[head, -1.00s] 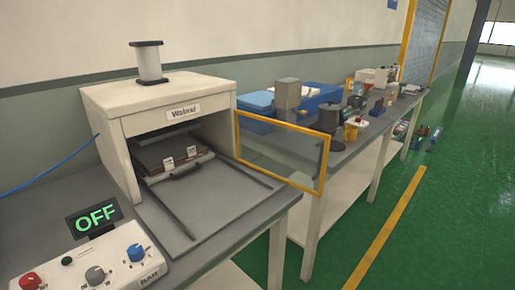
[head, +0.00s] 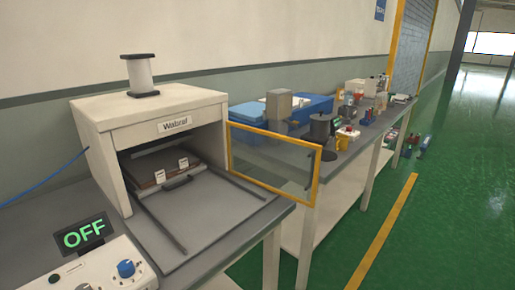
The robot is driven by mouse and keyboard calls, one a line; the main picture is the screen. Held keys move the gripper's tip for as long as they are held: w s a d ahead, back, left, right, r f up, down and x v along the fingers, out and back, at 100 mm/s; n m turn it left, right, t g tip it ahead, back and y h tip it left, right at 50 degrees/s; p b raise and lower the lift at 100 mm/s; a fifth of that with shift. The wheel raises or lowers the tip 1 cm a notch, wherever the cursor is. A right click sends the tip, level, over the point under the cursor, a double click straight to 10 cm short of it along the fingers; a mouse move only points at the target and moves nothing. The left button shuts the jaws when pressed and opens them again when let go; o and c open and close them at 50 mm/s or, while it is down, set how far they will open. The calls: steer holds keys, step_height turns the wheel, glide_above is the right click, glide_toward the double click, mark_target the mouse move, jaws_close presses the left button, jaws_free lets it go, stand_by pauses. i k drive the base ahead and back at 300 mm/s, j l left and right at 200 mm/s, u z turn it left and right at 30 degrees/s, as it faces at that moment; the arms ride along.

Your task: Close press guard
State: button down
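The press (head: 98,117) is a white box labelled "Wabral" on the grey bench at the left of the head view. Its front is uncovered, and a tray with a dark brown block (head: 150,178) sits inside. The press guard (head: 270,165) is a clear panel in a yellow frame. It is swung open, hinged at the press's right front edge and reaching out to the right over the bench. A dark handle shows near its free end. My gripper is not in view.
A control box (head: 108,270) with knobs and an "OFF" display (head: 84,235) stands at the front left. A second bench to the right holds blue bins (head: 247,113), a dark spool (head: 320,128) and small items. The green floor (head: 440,210) at the right is clear.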

mark_target(317, 159)
steer(key=i+l+z, duration=0.2)
steer(key=z, duration=0.15)
steer(key=i+z, duration=0.4)
steer(key=i+l+z, duration=0.2)
steer(key=i+z, duration=0.15)
steer(key=i, duration=0.35)
steer(key=i+z, duration=0.3)
steer(key=i, duration=0.35)
steer(key=i+u, duration=0.45)
steer(key=i+l+u, duration=0.3)
steer(key=i+u, duration=0.4)
steer(key=u, duration=0.25)
steer(key=i+l+u, duration=0.2)
steer(key=u, duration=0.3)
steer(key=i+l+u, duration=0.15)
steer(key=u, duration=0.35)
steer(key=i+l+u, duration=0.1)
steer(key=l+u, duration=0.4)
steer(key=i+l+u, duration=0.15)
steer(key=u, duration=0.25)
steer(key=l+u, duration=0.35)
steer(key=i+l+u, duration=0.1)
steer(key=l+u, duration=0.65)
steer(key=k+l+z, duration=0.2)
steer(key=k+j, duration=0.05)
